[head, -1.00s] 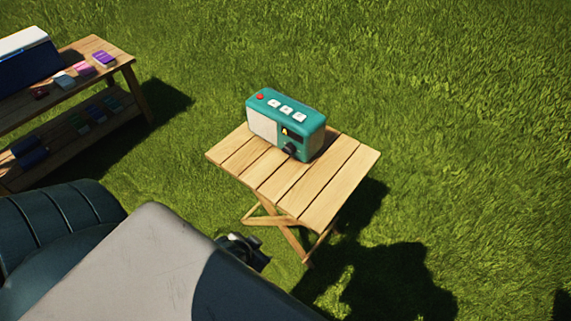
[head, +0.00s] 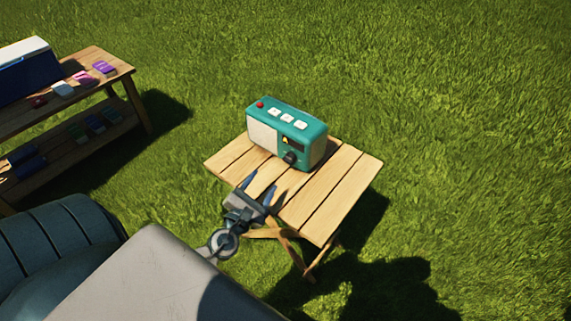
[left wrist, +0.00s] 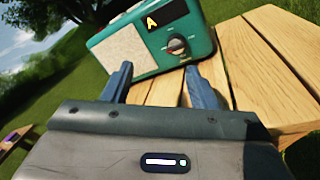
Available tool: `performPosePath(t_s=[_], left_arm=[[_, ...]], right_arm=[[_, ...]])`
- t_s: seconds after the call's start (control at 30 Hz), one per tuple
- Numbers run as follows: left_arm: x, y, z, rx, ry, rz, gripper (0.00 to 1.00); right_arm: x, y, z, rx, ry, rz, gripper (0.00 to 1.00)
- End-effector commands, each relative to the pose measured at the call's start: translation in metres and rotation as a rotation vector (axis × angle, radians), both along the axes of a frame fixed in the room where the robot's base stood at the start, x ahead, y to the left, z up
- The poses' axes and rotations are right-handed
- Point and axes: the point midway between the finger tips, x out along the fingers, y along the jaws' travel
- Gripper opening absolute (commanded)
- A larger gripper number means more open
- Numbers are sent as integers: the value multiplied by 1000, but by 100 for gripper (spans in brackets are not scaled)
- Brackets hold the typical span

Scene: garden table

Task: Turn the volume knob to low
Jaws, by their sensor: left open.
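A teal radio (head: 312,133) stands upright on a small slatted wooden table (head: 338,190). Its dark volume knob (head: 290,158) is low on the front right, below a dark display; the knob also shows in the left wrist view (left wrist: 176,46). My left gripper (head: 259,180) is open and empty over the table's near left edge, in front of the radio and apart from the knob. In the left wrist view its two fingers (left wrist: 160,72) point toward the radio's front, with the knob beyond the right finger. My right gripper is not in view.
A wooden shelf bench (head: 122,72) at the left holds a blue and white cooler (head: 25,68) and several small coloured packs. Grass lies around the table. The table top right of the radio is clear.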

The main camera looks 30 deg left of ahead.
Motion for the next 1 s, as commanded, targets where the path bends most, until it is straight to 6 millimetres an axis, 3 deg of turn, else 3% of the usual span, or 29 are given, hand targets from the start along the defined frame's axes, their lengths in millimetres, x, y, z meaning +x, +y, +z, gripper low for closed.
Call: performPosePath(t_s=[0.1, 0.23, 0.37, 0.8, 1.0], left_arm=[[7, -4, -12, 251, 49, -60, 53], [11, -6, -18, 378, 73, -89, 53], [22, -6, -18, 398, 76, -93, 53], [97, -3, -18, 390, 74, -91, 53], [115, -2, -19, 390, 74, -91, 53]], right_arm=[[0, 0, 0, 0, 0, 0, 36], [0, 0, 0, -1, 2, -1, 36], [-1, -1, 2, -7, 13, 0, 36], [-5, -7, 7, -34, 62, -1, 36], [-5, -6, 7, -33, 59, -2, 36]])
